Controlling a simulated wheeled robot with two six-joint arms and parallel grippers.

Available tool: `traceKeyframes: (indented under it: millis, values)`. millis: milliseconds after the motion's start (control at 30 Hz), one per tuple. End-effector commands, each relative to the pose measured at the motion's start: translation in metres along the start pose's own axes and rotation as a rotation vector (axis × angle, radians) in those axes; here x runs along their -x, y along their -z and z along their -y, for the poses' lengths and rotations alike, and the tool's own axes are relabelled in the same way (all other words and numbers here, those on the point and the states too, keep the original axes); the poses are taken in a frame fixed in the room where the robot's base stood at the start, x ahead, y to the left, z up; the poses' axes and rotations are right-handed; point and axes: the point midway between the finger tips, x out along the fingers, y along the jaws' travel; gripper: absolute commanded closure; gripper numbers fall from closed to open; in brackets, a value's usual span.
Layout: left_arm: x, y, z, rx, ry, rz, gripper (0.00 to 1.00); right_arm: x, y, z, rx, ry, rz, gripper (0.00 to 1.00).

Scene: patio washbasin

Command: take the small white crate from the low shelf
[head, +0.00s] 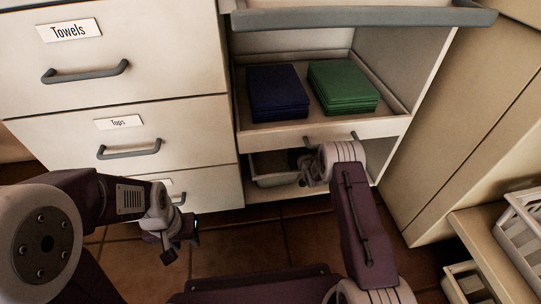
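A small pale crate (273,180) sits in the bottom compartment of the cabinet, under the drawer with folded cloths. Only its left part and front rim show; my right arm covers the rest. My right gripper (302,162) reaches into this compartment at the crate's right side. Its fingers are dark and partly hidden, so I cannot tell whether it touches or grips the crate. My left gripper (180,244) hangs low over the tiled floor in front of the left drawers, away from the crate. No object shows in it, and its finger gap is unclear.
An open drawer (370,130) with blue cloths (277,93) and green cloths (342,86) juts out above the crate. Closed drawers (112,55) stand at left. At right, a low bench (480,238) carries a white basket (527,222), with another container (465,284) below.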

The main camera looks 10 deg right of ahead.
Motion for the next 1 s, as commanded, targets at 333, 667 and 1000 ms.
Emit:
traceKeyframes:
  millis: [333,667,1000]
  values:
    - [0.0,0.0,0.0,0.0,0.0,0.0,0.64,-0.0001,0.0002,0.0001,0.0,0.0,0.0,1.0]
    - [0.0,0.0001,0.0,0.0,0.0,0.0,0.64,-0.0001,0.0001,0.0001,0.001,0.0,0.0,1.0]
    - [-0.0001,0.0,0.0,0.0,0.0,0.0,0.64,-0.0001,0.0,0.0001,0.001,0.0,0.0,1.0]
